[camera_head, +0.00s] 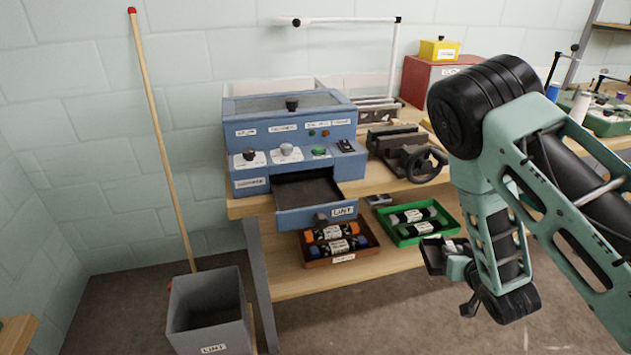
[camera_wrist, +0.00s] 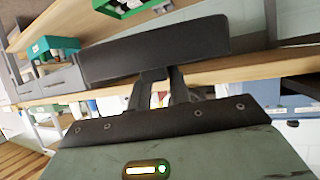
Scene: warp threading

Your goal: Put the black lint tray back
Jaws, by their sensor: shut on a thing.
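The black lint tray (camera_wrist: 155,48) is a long dark slab across the upper wrist view. My gripper (camera_wrist: 162,82) is shut on it at its near side. The blue machine (camera_head: 290,145) has a drawer-like front labelled LINT (camera_head: 343,211) that sticks out, with a dark inside. My gripper is in front and to the right of this machine, apart from it.
A grey bin (camera_head: 208,310) labelled LINT stands on the floor at left, with a long pole behind it. A brown tray (camera_head: 340,260) and green tray (camera_head: 420,240) with rolls sit on the lower shelf. A dark vise (camera_head: 408,155) is on the bench.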

